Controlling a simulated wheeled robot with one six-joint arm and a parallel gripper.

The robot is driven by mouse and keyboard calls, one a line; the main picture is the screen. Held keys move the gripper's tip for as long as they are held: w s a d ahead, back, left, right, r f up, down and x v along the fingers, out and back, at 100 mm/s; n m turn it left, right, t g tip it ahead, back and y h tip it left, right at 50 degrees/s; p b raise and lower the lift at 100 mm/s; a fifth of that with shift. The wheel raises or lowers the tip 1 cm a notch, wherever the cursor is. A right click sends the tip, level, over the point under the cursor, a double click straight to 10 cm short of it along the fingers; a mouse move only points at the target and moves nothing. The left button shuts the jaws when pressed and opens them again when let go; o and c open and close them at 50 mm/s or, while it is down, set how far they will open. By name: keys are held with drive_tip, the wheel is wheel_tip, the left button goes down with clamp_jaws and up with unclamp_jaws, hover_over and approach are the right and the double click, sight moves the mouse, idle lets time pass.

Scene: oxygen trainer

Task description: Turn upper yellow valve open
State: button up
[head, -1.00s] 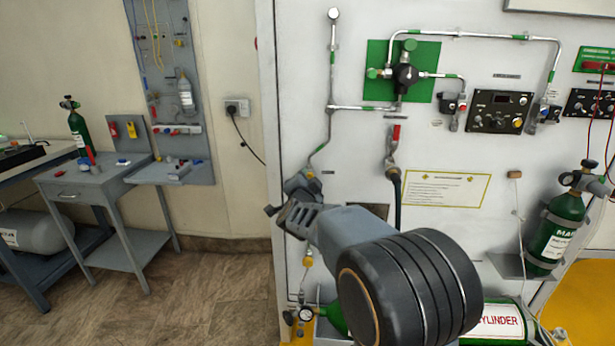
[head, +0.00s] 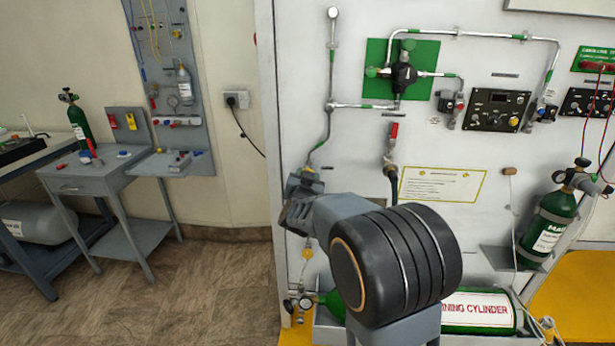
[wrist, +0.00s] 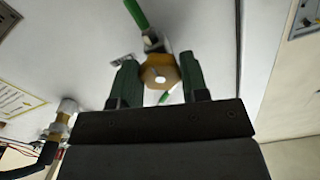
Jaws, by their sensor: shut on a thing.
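The yellow valve (wrist: 158,74) shows in the wrist view as a yellow-brown body with a pale round centre, on a pipe with green bands. My gripper (wrist: 160,78) has one dark green finger on each side of it and is shut on it. In the head view my gripper (head: 304,184) is at the pipe near the panel's left edge and hides this valve. A second, lower yellow valve (head: 307,253) shows below my gripper. How far the upper valve is turned cannot be told.
A red-handled valve (head: 393,131) and hose are right of my gripper. A gauge (head: 305,303) and a green cylinder (head: 465,312) sit low on the panel. A grey side table (head: 98,175) stands at the left, with open floor (head: 220,290) between.

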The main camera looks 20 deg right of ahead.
drive_tip(key=shift+f, duration=0.1)
idle(0.3)
drive_tip(key=o, duration=0.9)
drive_tip(key=shift+o, duration=0.2)
drive_tip(key=v, duration=1.3)
drive_tip(key=shift+s+a, duration=0.2)
drive_tip(key=shift+s, duration=0.15)
